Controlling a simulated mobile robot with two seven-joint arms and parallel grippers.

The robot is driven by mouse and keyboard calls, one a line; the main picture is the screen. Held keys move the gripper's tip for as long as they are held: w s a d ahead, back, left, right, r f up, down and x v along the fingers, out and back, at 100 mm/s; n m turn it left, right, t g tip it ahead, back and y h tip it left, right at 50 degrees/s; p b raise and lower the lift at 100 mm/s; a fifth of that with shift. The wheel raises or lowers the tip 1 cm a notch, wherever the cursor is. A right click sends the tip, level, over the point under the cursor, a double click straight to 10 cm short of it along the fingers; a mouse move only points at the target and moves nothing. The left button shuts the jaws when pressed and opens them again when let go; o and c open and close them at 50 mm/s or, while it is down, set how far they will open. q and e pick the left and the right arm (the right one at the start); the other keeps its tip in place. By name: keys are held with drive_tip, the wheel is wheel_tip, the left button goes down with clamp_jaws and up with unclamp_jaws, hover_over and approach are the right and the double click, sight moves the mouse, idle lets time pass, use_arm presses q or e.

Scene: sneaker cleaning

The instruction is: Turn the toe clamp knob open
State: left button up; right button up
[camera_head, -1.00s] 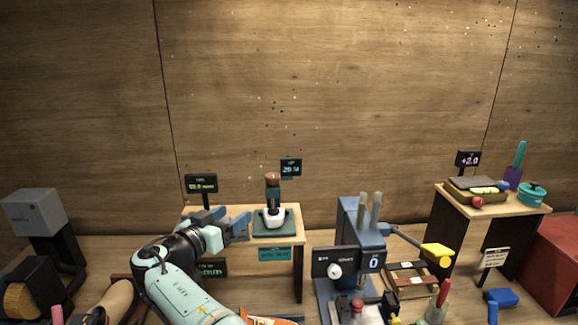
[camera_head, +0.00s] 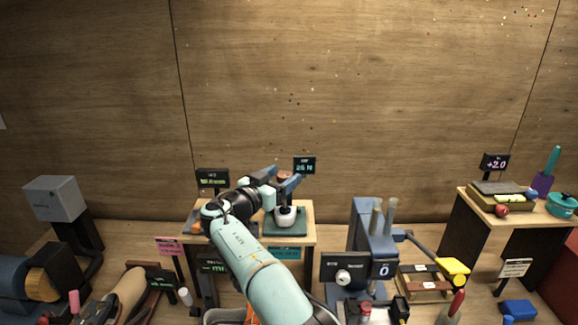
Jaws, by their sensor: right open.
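My right gripper (camera_head: 285,177) reaches in from below at the small wooden stand (camera_head: 310,237). Its jaws are open, with the fingers at a brown-topped knob (camera_head: 284,174). I cannot tell whether they touch it. Below the fingers, a white rounded piece with a dark opening (camera_head: 286,217) sits on a dark green base (camera_head: 297,229). A second knob, white and round (camera_head: 343,278), is on the front of a blue machine (camera_head: 372,232) to the right. No readable label shows which knob is the toe clamp's. My left gripper is not in view.
Small displays (camera_head: 305,166) stand behind the stand. Right of the blue machine are a yellow-ended lever (camera_head: 453,266) and a brown tray (camera_head: 424,292). A side table (camera_head: 515,214) holds a teal pot (camera_head: 562,204). A grey box (camera_head: 52,198) stands at left.

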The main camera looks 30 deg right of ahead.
drive_tip(key=x, duration=0.2)
drive_tip(key=shift+w+d+r+p, duration=0.15)
drive_tip(key=shift+d+p, duration=0.1)
drive_tip(key=shift+p, duration=0.1)
drive_tip(key=shift+w+d+f, duration=0.2)
drive_tip(key=shift+d, duration=0.3)
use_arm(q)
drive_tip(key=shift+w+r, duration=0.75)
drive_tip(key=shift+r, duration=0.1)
use_arm(e)
drive_tip(key=shift+s, duration=0.1)
